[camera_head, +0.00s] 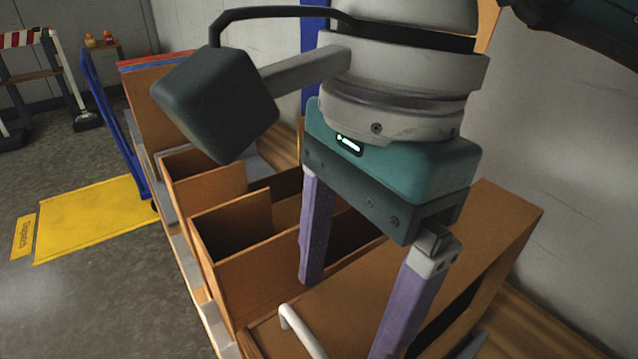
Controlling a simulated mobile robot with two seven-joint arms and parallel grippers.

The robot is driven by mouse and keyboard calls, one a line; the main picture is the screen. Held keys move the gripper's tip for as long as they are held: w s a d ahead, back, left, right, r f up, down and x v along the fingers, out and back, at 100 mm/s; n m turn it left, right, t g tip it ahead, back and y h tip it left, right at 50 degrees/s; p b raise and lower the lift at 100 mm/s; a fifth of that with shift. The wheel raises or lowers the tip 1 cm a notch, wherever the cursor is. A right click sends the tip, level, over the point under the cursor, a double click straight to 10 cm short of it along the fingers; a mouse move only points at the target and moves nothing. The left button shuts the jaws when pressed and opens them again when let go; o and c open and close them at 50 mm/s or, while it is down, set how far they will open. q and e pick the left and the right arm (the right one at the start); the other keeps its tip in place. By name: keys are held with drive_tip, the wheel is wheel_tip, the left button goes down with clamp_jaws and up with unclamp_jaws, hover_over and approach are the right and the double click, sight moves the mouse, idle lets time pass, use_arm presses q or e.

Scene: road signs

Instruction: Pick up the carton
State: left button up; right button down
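Several brown cardboard cartons stand in a row; which one the task means, I cannot tell. Two open-topped ones, a nearer carton (262,265) and one behind it (205,182), are left of my gripper. A larger carton (500,225) with a dark opening is at the right, partly hidden by my gripper. My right gripper (347,315), seemingly on the arm from the upper right, points down over the cartons. Its two purple fingers are wide apart, with brown cardboard visible between them; contact cannot be judged. My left gripper is not in view.
A white curved handle (300,332) is at the bottom centre. A striped barrier (25,38) is at the far left. A grey wall (575,130) bounds the right.

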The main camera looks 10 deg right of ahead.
drive_tip(key=shift+s+d+f+n+t+h, duration=0.15)
drive_tip(key=shift+s+n+t+h, duration=0.25)
drive_tip(key=shift+h, duration=0.3)
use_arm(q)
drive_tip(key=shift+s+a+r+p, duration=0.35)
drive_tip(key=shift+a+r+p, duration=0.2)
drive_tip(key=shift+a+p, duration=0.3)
use_arm(e)
wheel_tip(320, 180, up, 12)
drive_tip(key=c, duration=1.5)
unclamp_jaws()
drive_tip(key=shift+c, duration=0.2)
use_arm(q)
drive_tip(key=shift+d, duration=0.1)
use_arm(e)
drive_tip(key=o, duration=1.2)
